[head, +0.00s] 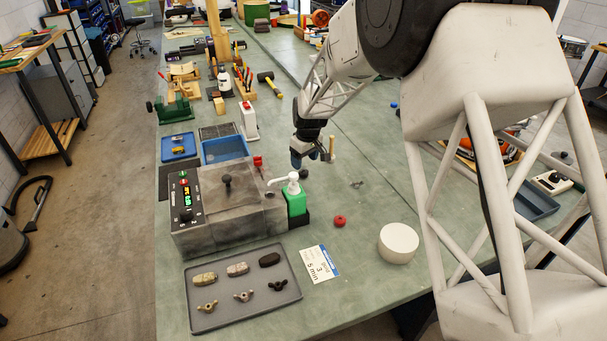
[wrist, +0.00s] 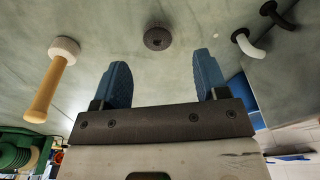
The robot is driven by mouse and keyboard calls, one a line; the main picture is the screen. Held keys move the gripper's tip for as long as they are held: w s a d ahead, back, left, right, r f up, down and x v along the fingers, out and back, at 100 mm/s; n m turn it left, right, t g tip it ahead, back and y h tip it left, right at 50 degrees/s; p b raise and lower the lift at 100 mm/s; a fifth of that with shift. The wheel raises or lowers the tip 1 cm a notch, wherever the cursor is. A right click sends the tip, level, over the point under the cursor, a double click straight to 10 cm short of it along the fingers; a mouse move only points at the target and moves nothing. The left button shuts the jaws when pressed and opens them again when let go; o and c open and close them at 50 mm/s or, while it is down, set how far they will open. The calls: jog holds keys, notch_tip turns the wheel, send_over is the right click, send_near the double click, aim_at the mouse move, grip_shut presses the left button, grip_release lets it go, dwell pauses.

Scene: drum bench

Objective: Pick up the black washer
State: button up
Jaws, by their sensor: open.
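The black washer (wrist: 158,39) is a dark round disc with a small centre hole, lying flat on the green bench top in the wrist view. It sits ahead of my gripper (wrist: 160,65), roughly midway between the lines of its two blue fingers. The fingers are apart and nothing is between them. In the head view my gripper (head: 311,158) is low over the bench, right of the blue tray. A small dark shape (head: 304,174) just below it there looks like the washer, though it is too small to be sure.
A wooden handle with a pale round head (wrist: 50,80) is left of my gripper. A white hooked piece (wrist: 247,45) and a black one (wrist: 277,14) are at the right.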

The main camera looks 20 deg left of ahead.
aim_at(304, 172)
jog(key=shift+f, duration=0.1)
jog(key=shift+w+a+f, duration=0.1)
jog(key=shift+w+f, duration=0.05)
jog(key=shift+f, duration=1.1)
jog(key=shift+w+a+f, duration=0.1)
jog(key=shift+f, duration=1.1)
jog(key=c, duration=1)
